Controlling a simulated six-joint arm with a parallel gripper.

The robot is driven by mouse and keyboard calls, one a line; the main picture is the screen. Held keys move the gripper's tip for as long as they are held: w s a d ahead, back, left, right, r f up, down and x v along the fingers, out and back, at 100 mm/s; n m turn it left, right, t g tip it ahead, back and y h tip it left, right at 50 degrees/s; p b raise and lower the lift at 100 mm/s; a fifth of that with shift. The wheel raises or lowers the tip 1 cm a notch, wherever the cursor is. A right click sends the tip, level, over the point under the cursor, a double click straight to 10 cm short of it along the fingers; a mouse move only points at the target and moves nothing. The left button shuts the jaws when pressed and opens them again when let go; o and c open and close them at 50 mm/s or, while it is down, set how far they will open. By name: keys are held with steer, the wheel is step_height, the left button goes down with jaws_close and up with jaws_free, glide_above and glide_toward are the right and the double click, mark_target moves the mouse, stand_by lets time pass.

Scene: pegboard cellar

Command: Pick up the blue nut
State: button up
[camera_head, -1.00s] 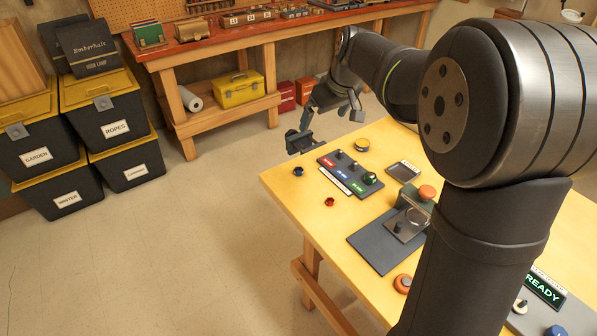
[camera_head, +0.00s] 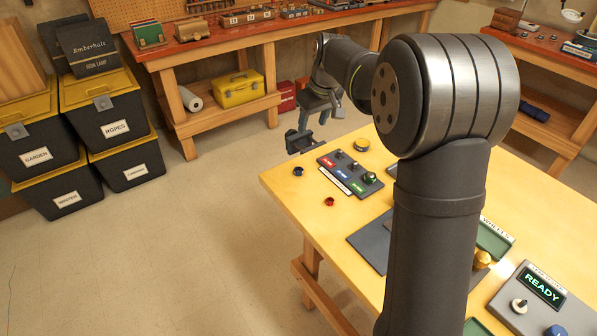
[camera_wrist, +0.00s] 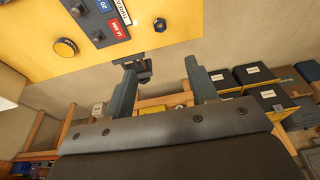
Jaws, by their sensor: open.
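The blue nut (camera_head: 298,170) lies on the yellow table near its left corner in the head view. In the wrist view the blue nut (camera_wrist: 160,25) is near the top, beyond my fingertips and slightly right of centre. My gripper (camera_head: 318,116) is open and empty, past the table's far edge and apart from the nut. In the wrist view my gripper (camera_wrist: 160,66) shows its two fingers spread, with the table edge ahead of them.
A dark clamp-like fixture (camera_head: 298,142) sits at the table edge near the blue nut. A peg board (camera_head: 350,172) with red, blue and green labels, a red nut (camera_head: 329,202) and a round yellow-topped thing (camera_head: 362,145) are nearby. Bare tabletop surrounds the blue nut.

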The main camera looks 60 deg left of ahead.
steer(key=shift+h, duration=0.7)
steer(key=a+f, duration=0.1)
steer(key=f, duration=0.4)
steer(key=a+f, duration=0.2)
steer(key=f, duration=0.3)
steer(key=a+f, duration=0.2)
steer(key=f, duration=0.3)
steer(key=shift+s, duration=0.15)
steer(key=shift+a+f, duration=0.25)
steer(key=shift+f, duration=0.75)
steer(key=shift+a+f, duration=0.2)
steer(key=shift+f, duration=0.75)
steer(key=shift+a+f, duration=0.25)
steer(key=shift+f, duration=0.75)
steer(key=c, duration=1.1)
